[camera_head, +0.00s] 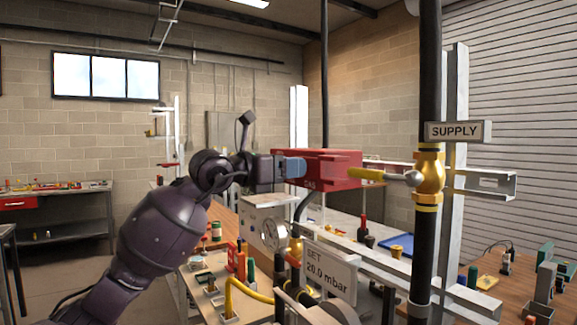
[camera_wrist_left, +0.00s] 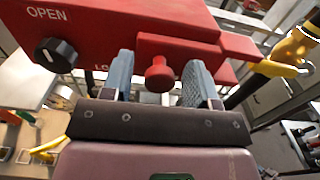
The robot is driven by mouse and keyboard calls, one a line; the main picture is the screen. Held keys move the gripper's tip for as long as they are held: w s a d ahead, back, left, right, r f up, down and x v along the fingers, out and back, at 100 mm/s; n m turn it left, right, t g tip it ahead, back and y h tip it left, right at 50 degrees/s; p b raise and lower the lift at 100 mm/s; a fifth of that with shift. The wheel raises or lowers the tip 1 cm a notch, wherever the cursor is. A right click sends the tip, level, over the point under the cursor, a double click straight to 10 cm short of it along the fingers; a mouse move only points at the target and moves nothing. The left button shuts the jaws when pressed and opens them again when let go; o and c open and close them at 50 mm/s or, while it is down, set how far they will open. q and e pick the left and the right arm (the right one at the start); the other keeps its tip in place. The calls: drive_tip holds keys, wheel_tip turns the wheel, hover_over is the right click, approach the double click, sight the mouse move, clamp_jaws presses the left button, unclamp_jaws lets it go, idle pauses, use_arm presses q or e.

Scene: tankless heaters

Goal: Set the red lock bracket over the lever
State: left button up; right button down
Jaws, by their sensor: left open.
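The red lock bracket (camera_head: 335,172) is a long red box at lever height, left of the brass valve (camera_head: 429,178). The yellow lever (camera_head: 368,174) runs from the valve to the bracket's right end; how far it reaches inside is hidden. In the left wrist view the bracket (camera_wrist_left: 140,18) shows "OPEN" lettering and a black knob (camera_wrist_left: 56,55). My left gripper (camera_head: 291,167) is at the bracket's left part. Its blue-grey fingers stand open on either side of a red round-ended knob (camera_wrist_left: 159,76), with gaps visible. My right gripper is out of view.
A black vertical pipe (camera_head: 427,235) carries the valve beneath a SUPPLY sign (camera_head: 458,131). A grey metal rail (camera_head: 484,182) runs behind. Below are a pressure gauge (camera_head: 273,233), a "SET 20.0 mbar" plate (camera_head: 330,270) and benches with several tools.

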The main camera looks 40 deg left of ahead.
sight(312, 167)
use_arm(q)
drive_tip(key=shift+w, duration=0.15)
drive_tip(key=shift+c, duration=0.2)
clamp_jaws()
drive_tip(key=shift+s+d+p, duration=0.1)
drive_tip(key=shift+s+d, duration=0.2)
drive_tip(key=shift+d, duration=0.4)
drive_tip(key=shift+s+d+p, duration=0.1)
drive_tip(key=shift+s+d, duration=0.15)
drive_tip(key=shift+d, duration=0.45)
drive_tip(key=shift+s+d+p, duration=0.1)
drive_tip(key=shift+s+d, duration=0.2)
drive_tip(key=shift+d, duration=0.4)
drive_tip(key=shift+o, duration=0.2)
unclamp_jaws()
